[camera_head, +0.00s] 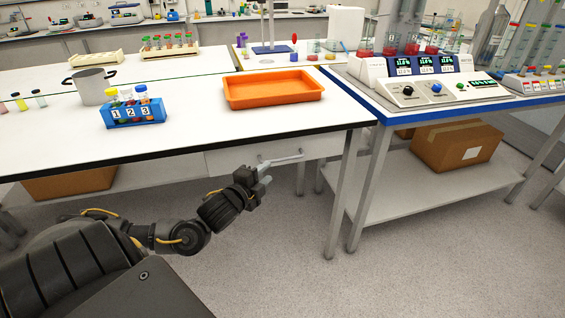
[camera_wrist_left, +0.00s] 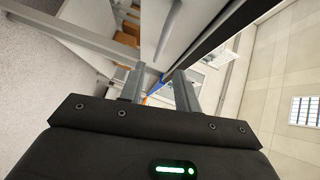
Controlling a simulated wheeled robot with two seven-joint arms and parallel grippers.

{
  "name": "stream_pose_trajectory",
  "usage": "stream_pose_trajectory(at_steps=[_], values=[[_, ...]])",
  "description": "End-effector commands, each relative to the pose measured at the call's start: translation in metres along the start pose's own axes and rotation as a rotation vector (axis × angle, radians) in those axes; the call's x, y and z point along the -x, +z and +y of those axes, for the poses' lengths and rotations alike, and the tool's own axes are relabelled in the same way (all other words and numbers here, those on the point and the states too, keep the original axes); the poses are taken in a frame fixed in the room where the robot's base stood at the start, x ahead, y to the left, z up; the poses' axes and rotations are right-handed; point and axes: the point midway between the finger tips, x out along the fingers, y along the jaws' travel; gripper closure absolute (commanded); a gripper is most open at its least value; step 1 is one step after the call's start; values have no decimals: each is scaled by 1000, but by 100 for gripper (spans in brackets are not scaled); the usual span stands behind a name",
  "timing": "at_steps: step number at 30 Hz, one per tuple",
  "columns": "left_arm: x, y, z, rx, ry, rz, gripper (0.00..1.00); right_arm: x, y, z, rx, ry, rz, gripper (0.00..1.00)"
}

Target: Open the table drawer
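The white table drawer (camera_head: 228,160) is under the front edge of the white table (camera_head: 215,118), and its front looks shut. Its pale bar handle (camera_head: 286,160) runs across the front. My left gripper (camera_head: 266,173) is just in front of the drawer, close to the left end of the handle. In the left wrist view, its two fingers (camera_wrist_left: 158,88) are apart with nothing between them. A grey curved bar that looks like the handle (camera_wrist_left: 172,22) shows beyond the fingertips against the white front. I cannot tell if a finger touches it. My right gripper is not in view.
On the table are an orange tray (camera_head: 272,90), a blue numbered rack (camera_head: 134,113) and a metal pot (camera_head: 91,88). A table leg (camera_head: 340,200) stands right of the drawer. Cardboard boxes sit below. The floor in front is clear.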

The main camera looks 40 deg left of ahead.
Motion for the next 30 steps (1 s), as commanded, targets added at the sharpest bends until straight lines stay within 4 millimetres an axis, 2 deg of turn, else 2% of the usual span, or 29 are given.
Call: stream_pose_trajectory(at_steps=[5, 18, 24, 30], values=[[-15, 0, -1, 0, -4, -2, 67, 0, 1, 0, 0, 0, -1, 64], [-91, 1, -1, 0, -2, -3, 67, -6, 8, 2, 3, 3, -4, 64], [-106, 0, 0, 1, -1, 0, 67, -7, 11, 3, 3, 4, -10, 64], [-108, 0, 1, 1, 1, 0, 67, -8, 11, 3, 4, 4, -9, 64]])
